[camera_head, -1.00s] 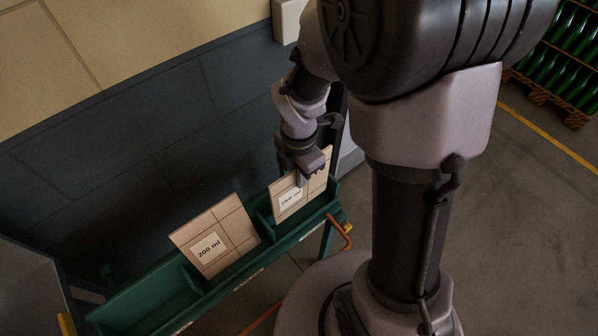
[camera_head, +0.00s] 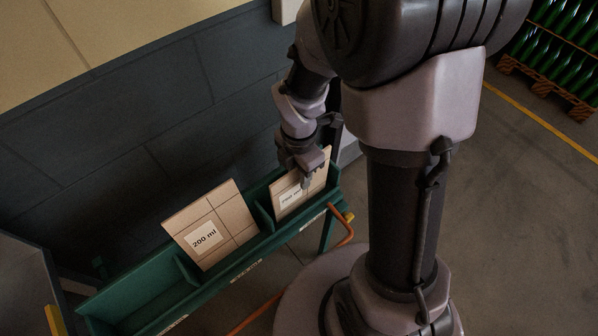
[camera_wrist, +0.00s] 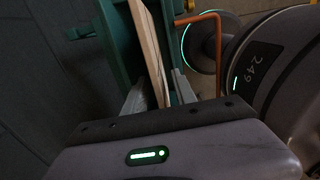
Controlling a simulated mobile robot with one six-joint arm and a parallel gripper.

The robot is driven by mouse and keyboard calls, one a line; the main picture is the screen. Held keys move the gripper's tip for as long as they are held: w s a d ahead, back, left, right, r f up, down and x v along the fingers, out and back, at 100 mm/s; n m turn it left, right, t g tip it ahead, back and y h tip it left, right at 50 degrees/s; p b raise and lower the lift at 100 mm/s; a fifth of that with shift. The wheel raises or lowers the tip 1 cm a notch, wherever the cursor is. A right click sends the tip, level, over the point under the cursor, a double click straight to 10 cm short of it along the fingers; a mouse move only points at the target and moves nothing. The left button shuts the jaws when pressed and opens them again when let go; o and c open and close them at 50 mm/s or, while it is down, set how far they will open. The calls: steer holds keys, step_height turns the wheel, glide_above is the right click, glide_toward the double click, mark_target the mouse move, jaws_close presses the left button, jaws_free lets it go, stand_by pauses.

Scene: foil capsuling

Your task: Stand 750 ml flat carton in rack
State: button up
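The 750 ml flat carton (camera_head: 314,180) is a thin tan panel with a white label. It stands, leaning slightly, in the right-hand compartment of the green rack (camera_head: 246,263). The fingers look open.
A 200 ml flat carton (camera_head: 212,226) leans in the rack's middle compartment. The left compartment looks empty. An orange bar (camera_head: 343,229) curves at the rack's right end. A dark wall (camera_head: 120,150) stands behind. Pallets of green bottles (camera_head: 550,55) are far right, with clear floor before them.

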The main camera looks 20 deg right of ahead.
step_height(320, 180, up, 17)
steer(key=p, duration=0.7)
steer(key=shift+r+p, duration=0.15)
steer(key=shift+p, duration=0.25)
